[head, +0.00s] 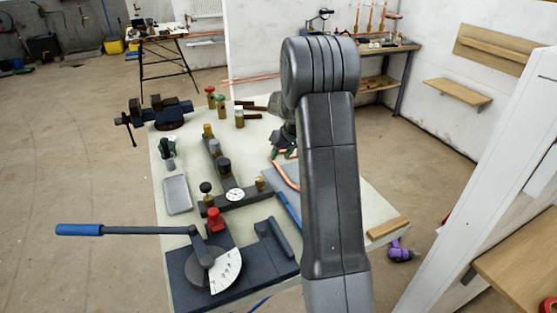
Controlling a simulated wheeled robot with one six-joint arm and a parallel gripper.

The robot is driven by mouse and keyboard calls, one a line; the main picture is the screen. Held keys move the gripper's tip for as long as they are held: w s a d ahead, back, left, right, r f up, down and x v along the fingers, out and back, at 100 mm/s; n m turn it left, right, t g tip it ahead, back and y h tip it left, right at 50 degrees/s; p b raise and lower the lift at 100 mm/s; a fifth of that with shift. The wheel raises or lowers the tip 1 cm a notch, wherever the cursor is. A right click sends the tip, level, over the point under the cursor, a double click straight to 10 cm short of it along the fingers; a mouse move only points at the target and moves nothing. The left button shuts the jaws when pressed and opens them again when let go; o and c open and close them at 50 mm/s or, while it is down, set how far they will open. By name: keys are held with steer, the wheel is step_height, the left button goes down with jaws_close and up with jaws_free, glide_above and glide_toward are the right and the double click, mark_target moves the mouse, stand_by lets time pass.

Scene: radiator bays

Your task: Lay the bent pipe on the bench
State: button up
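The bench (180,225) has a pale top and fills the middle of the head view. A bent copper pipe (284,177) shows on its right half, just left of my arm. It runs down towards a blue-handled item, and my arm hides part of it. It lies over or just above a grey-blue mat; I cannot tell whether it touches. My gripper (284,153) is at the pipe's upper end, partly behind my arm. Its dark greenish fingers are close to the copper, but I cannot see whether they are closed on it.
A pipe bender (212,268) with a long blue-tipped lever stands at the bench's near left. A vise (160,112), grey tray (177,195), gauge manifold (235,195) and several coloured-cap fittings crowd the left. A wooden block (388,228) lies at the right edge.

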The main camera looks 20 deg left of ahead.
steer(key=v, duration=1)
steer(key=shift+s+r+b, duration=0.15)
steer(key=shift+r+b, duration=0.15)
steer(key=shift+b, duration=0.05)
steer(key=shift+a, duration=0.2)
steer(key=x, duration=0.7)
steer(key=p+x, duration=0.1)
steer(key=x, duration=0.6)
steer(key=shift+d+f, duration=0.1)
steer(key=shift+d, duration=0.15)
steer(key=shift+r+p, duration=0.3)
steer(key=shift+p, duration=0.15)
steer(key=shift+f, duration=0.1)
